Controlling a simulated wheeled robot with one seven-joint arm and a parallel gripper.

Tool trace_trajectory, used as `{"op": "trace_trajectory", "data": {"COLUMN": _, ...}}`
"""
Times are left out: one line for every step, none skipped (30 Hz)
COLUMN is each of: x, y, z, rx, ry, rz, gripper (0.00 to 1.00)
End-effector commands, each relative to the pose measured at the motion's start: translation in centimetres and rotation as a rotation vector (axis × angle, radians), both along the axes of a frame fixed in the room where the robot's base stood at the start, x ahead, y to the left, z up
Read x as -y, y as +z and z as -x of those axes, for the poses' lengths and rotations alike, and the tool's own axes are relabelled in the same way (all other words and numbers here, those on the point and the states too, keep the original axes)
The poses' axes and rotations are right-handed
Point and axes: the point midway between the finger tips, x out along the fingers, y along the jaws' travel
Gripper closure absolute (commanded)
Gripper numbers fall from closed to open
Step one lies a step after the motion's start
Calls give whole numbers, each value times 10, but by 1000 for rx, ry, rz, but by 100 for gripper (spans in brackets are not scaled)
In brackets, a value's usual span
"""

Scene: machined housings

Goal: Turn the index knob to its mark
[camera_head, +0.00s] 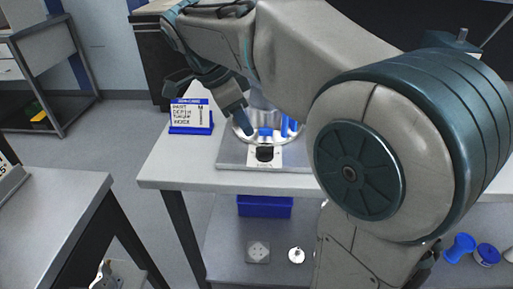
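The index knob (264,153) is a small black knob on a light label plate at the front of a grey base plate (229,153). A shiny round metal housing (243,133) with blue parts inside stands just behind it. The knob's mark and pointer are too small to read. My gripper (241,122) reaches down over the left side of the housing, up and left of the knob in the picture, and seems apart from it. My arm hides the housing's right side. I cannot tell how far the fingers are parted.
A blue-framed sign (190,116) stands on the bench (172,165) left of the base plate. A blue bin (265,206) and small metal parts sit on the shelf below. Another table (50,215) is at the lower left. Bare bench lies left of the base plate.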

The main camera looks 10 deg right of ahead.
Motion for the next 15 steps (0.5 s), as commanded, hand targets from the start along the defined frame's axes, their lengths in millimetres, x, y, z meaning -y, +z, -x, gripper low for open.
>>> {"op": "trace_trajectory", "data": {"x": 5, "y": -14, "z": 0, "rx": -3, "ry": -1, "rz": 1, "gripper": 66}}
{"op": "trace_trajectory", "data": {"x": 7, "y": -20, "z": 0, "rx": -3, "ry": 0, "rz": 1, "gripper": 66}}
{"op": "trace_trajectory", "data": {"x": 10, "y": -28, "z": 0, "rx": -2, "ry": 0, "rz": 0, "gripper": 66}}
{"op": "trace_trajectory", "data": {"x": 13, "y": -34, "z": 0, "rx": -3, "ry": 0, "rz": 0, "gripper": 66}}
{"op": "trace_trajectory", "data": {"x": 15, "y": -39, "z": -1, "rx": -3, "ry": 0, "rz": 0, "gripper": 66}}
{"op": "trace_trajectory", "data": {"x": 18, "y": -46, "z": -1, "rx": -3, "ry": 0, "rz": 0, "gripper": 66}}
{"op": "trace_trajectory", "data": {"x": 20, "y": -51, "z": -1, "rx": -2, "ry": 0, "rz": 0, "gripper": 66}}
{"op": "trace_trajectory", "data": {"x": 22, "y": -55, "z": -1, "rx": -3, "ry": 1, "rz": -1, "gripper": 66}}
{"op": "trace_trajectory", "data": {"x": 24, "y": -60, "z": -1, "rx": -3, "ry": 1, "rz": -1, "gripper": 66}}
{"op": "trace_trajectory", "data": {"x": 26, "y": -64, "z": -2, "rx": -1, "ry": 1, "rz": -1, "gripper": 66}}
{"op": "trace_trajectory", "data": {"x": 27, "y": -67, "z": -2, "rx": -1, "ry": 1, "rz": -1, "gripper": 66}}
{"op": "trace_trajectory", "data": {"x": 29, "y": -71, "z": -2, "rx": -2, "ry": 0, "rz": -1, "gripper": 66}}
{"op": "trace_trajectory", "data": {"x": 30, "y": -73, "z": -2, "rx": -2, "ry": 0, "rz": -1, "gripper": 66}}
{"op": "trace_trajectory", "data": {"x": 31, "y": -75, "z": -2, "rx": -1, "ry": 1, "rz": -1, "gripper": 66}}
{"op": "trace_trajectory", "data": {"x": 31, "y": -76, "z": -2, "rx": 0, "ry": 1, "rz": -1, "gripper": 66}}
